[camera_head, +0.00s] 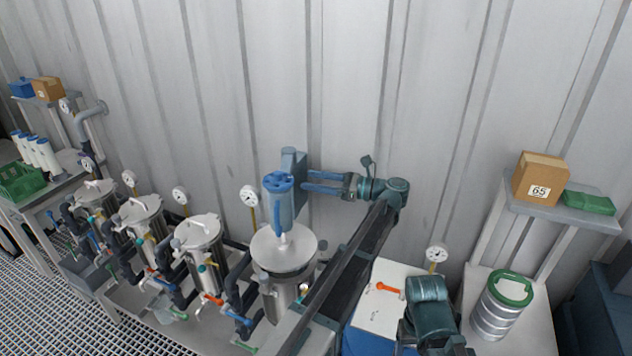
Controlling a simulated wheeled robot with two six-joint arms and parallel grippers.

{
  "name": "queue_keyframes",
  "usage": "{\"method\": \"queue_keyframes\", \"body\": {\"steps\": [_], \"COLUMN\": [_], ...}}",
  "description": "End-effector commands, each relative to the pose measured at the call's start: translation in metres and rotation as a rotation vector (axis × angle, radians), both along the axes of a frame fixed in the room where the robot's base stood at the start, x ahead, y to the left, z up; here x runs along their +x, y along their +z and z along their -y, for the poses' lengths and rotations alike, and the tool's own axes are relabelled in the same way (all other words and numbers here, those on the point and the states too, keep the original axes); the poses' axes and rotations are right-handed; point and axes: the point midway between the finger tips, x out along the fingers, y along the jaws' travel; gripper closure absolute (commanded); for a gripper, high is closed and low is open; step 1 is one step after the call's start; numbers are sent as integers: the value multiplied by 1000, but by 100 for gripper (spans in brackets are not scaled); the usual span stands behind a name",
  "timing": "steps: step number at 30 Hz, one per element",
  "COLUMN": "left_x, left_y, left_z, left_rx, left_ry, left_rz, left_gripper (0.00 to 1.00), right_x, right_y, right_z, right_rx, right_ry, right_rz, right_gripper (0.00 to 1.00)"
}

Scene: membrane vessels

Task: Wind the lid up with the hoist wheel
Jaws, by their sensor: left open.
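My right gripper is not in view; only a link of that arm shows at the bottom.
Several more lidded vessels (198,232) with gauges and coloured valves stand in a row to the left. A green-rimmed steel canister (497,312) stands at right, below a shelf with a cardboard box (540,178) and a green case (588,203). The corrugated wall is close behind.

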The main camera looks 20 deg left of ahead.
Motion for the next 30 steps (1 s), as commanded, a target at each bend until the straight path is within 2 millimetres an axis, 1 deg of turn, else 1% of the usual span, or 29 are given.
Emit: {"method": "queue_keyframes", "body": {"steps": [2, 5, 9, 11, 14, 18, 21, 24, 30], "left_x": [-2, -14, -39, -48, -60, -75, -81, -82, -77], "left_y": [0, 0, 1, 1, 1, 1, 1, 1, 1], "left_z": [-1, -11, -31, -36, -38, -35, -30, -26, -28], "left_rx": [0, 0, 0, 0, 0, 0, 0, -1, -1], "left_ry": [-5, -64, -261, -353, -498, -663, -741, -780, -788], "left_rz": [0, 0, 0, 0, 0, 0, 0, 0, 0], "left_gripper": [34, 34, 34, 34, 34, 34, 34, 34, 34], "right_x": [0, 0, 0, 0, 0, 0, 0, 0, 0], "right_y": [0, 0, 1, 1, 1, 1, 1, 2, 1], "right_z": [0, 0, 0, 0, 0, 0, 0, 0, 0], "right_rx": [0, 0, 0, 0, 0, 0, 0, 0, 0], "right_ry": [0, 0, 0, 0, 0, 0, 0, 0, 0], "right_rz": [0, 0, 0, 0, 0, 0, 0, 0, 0], "right_gripper": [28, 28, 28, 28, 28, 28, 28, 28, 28]}}
